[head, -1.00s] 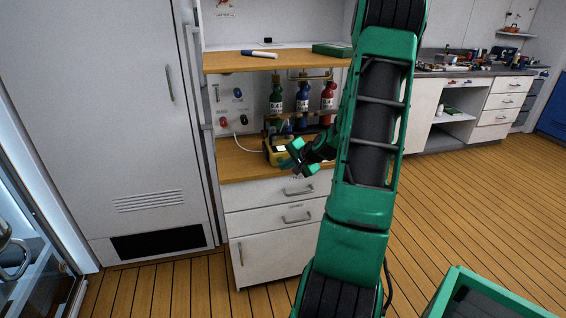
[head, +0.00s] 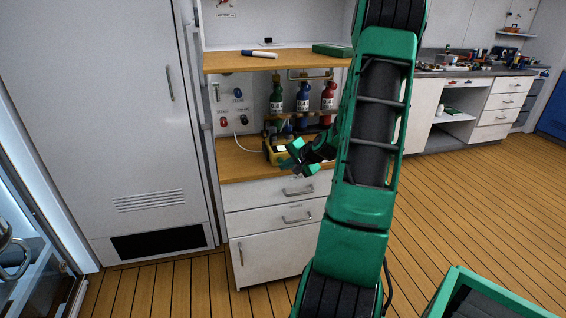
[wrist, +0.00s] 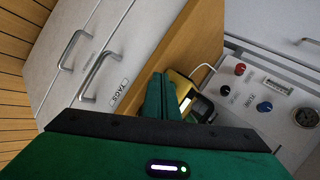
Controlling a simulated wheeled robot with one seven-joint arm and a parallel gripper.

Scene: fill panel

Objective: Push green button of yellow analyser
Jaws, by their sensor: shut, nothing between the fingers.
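The yellow analyser (head: 270,155) stands on the wooden counter (head: 234,165) in the alcove, partly hidden behind my gripper in the head view. In the wrist view the analyser (wrist: 181,84) shows a yellow body with a pale screen, just beyond and to the right of my fingers. My gripper (head: 287,168) is in front of the analyser at the counter's front edge; its green fingers (wrist: 160,88) are together and empty. I cannot make out the green button; it is hidden or too small to tell. I cannot tell whether the fingertips touch the analyser.
Green, blue and red bottles (head: 303,97) stand behind the analyser. A panel with coloured knobs (wrist: 262,98) is at the back. A shelf (head: 230,63) with a marker (head: 259,54) is above. Drawers (head: 290,192) are below. A white cable (head: 243,147) runs to the analyser.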

